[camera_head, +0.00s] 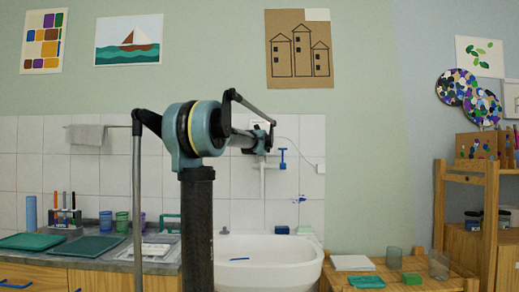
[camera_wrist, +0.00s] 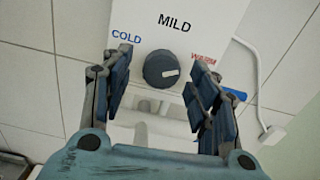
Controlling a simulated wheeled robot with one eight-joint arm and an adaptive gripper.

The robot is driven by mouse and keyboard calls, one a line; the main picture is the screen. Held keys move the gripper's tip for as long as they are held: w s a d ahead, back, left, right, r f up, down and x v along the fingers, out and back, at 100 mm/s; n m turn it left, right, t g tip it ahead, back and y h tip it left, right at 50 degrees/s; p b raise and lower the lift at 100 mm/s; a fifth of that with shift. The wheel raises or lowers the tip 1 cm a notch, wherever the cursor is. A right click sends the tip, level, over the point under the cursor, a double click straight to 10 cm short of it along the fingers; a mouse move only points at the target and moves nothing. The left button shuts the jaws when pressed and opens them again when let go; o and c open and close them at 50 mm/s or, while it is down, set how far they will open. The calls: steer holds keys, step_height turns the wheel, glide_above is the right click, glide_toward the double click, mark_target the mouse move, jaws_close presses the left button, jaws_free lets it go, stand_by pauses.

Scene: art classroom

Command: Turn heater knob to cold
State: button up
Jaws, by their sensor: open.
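The heater (camera_wrist: 205,12) is a white box on the tiled wall, with COLD at left, MILD at top and WARM at right. Its round dark knob (camera_wrist: 158,62) has a short white mark on its right half, on the WARM side. My gripper (camera_wrist: 160,78) is open, with one finger to the left of the knob and one to the right. A gap shows on both sides, so the fingers look apart from the knob. In the head view, my gripper (camera_head: 264,138) is up at the wall above the sink, and my arm hides most of the heater.
A white sink (camera_head: 280,262) stands below, with a blue-handled tap (camera_head: 283,157) just right of my gripper. A counter (camera_head: 120,262) is at left, and a wooden table (camera_head: 400,275) is at right.

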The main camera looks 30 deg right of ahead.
steer(key=shift+w+d, duration=0.1)
steer(key=shift+w, duration=0.1)
steer(key=c, duration=1.1)
steer(key=shift+o, duration=0.2)
steer(key=shift+n, duration=0.3)
steer(key=n, duration=0.9)
steer(key=shift+n, duration=0.4)
steer(key=n, duration=1.3)
